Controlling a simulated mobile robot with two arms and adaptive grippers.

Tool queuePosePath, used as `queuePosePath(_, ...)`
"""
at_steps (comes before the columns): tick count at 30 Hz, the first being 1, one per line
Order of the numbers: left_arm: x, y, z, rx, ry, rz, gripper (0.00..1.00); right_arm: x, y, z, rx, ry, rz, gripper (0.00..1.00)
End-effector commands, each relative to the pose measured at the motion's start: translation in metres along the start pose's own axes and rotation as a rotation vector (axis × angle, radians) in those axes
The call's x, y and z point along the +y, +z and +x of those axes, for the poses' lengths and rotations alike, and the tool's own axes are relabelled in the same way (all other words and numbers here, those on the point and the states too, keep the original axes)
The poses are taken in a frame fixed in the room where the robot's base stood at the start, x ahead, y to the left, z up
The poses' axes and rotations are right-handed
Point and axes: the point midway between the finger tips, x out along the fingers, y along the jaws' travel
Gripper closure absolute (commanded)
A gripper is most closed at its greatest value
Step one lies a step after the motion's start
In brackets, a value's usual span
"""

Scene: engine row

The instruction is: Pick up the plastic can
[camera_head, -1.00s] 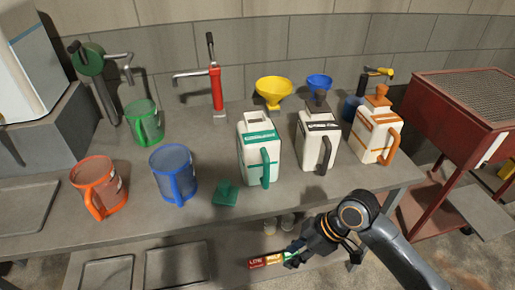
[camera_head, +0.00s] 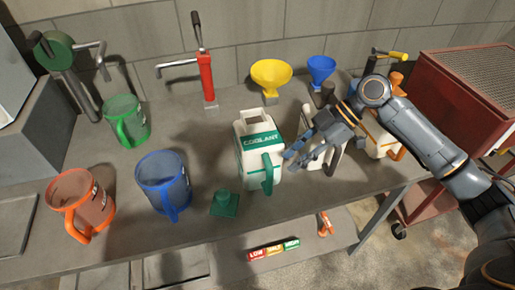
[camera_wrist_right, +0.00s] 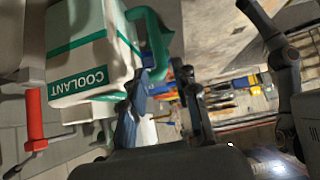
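The white plastic can with a green COOLANT label (camera_head: 254,150) stands upright on the table in the head view, its top open and its green handle (camera_head: 267,177) on the front right. In the right wrist view the can (camera_wrist_right: 85,55) fills the upper left, turned on its side by the camera. My right gripper (camera_head: 290,160) is just right of the can, beside the handle. Its two fingers show apart in the wrist view (camera_wrist_right: 160,105), with nothing clearly held between them. I cannot tell whether a finger touches the handle. My left gripper is not in view.
A green cap (camera_head: 224,203) lies in front of the can. Orange (camera_head: 80,203), blue (camera_head: 163,182) and green (camera_head: 127,121) jugs stand left. Yellow (camera_head: 271,76) and blue (camera_head: 321,70) funnels stand behind. My right arm partly hides other white cans.

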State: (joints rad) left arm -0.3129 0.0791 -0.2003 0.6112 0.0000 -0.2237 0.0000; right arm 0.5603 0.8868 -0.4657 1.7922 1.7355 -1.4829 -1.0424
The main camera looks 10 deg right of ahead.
Motion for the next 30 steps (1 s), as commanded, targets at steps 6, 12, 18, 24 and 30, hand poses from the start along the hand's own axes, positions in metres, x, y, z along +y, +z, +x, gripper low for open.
queuePosePath(6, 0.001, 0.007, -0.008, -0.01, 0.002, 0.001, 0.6, 0.0, -0.001, 0.029, 0.001, 0.0, 0.0, 0.7)
queuePosePath(12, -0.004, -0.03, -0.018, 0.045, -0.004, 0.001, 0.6, -0.002, -0.004, 0.044, 0.001, -0.002, 0.001, 0.7)
queuePosePath(18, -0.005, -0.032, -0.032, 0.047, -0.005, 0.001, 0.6, -0.004, -0.006, 0.074, 0.001, -0.001, 0.003, 0.7)
queuePosePath(24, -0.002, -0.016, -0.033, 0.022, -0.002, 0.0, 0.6, -0.003, -0.004, 0.085, -0.001, 0.002, 0.001, 0.7)
queuePosePath(30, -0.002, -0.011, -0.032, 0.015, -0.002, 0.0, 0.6, -0.003, -0.003, 0.085, -0.002, 0.002, 0.001, 0.8)
